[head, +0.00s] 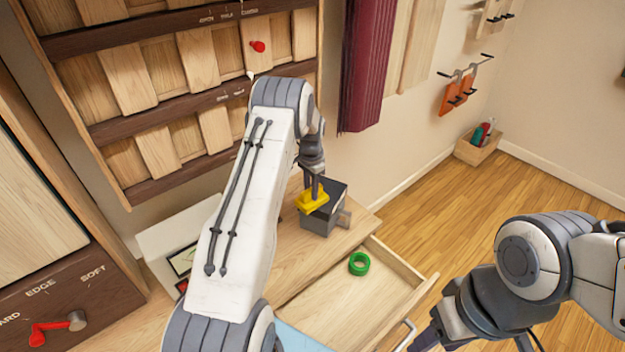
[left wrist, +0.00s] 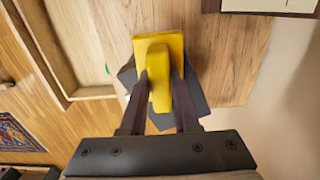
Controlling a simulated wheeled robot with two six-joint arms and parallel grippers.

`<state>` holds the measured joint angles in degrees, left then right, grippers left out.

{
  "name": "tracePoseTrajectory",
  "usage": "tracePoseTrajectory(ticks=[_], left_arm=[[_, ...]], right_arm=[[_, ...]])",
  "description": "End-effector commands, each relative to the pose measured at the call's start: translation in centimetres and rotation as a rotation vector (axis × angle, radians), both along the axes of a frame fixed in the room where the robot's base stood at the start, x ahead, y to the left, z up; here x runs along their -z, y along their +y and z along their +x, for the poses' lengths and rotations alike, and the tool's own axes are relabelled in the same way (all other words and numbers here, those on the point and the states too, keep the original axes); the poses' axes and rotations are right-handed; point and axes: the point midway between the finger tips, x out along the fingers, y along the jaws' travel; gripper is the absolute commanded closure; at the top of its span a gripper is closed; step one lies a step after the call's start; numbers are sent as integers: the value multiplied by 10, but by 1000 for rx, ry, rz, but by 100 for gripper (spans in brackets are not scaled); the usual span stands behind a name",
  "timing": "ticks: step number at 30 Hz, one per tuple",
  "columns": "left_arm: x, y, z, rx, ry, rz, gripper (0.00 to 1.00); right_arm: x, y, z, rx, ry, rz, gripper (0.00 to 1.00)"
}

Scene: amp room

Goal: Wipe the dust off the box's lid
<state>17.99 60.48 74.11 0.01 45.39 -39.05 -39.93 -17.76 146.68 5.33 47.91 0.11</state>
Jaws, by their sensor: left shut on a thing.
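The box (head: 317,222) is grey with a dark lid (head: 335,190) and stands on the wooden top near the wall. My left gripper (head: 314,192) is shut on a yellow wiping block (head: 309,203), which is over the lid at its left part. In the left wrist view the yellow block (left wrist: 158,75) sits between the two fingers and hides much of the lid (left wrist: 194,95). I cannot tell whether it touches the lid. Dust cannot be made out. My right gripper (head: 432,340) is at the bottom edge, mostly cut off.
An open drawer (head: 335,305) with a green ring (head: 359,263) in it juts out in front of the box. A white device (head: 170,240) stands left of my left arm. A maroon curtain (head: 366,65) hangs behind.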

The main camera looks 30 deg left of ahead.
Motion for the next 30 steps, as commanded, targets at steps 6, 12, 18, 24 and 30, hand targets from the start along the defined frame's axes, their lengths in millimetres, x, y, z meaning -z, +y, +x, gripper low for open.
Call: tracePoseTrajectory(ticks=[6,12,18,24,30], left_arm=[[-5,-5,-3,6,4,-1,100],[-35,-8,-1,11,1,-1,100],[-53,-10,1,13,0,0,100],[-72,-11,1,13,0,0,100],[-82,-12,1,15,0,0,100]], right_arm=[[-7,0,0,-1,0,0,45],[-18,0,0,-3,0,0,45],[-29,0,0,-5,0,0,45],[-40,0,0,-7,-1,0,45],[-46,0,0,-8,-1,0,45]])
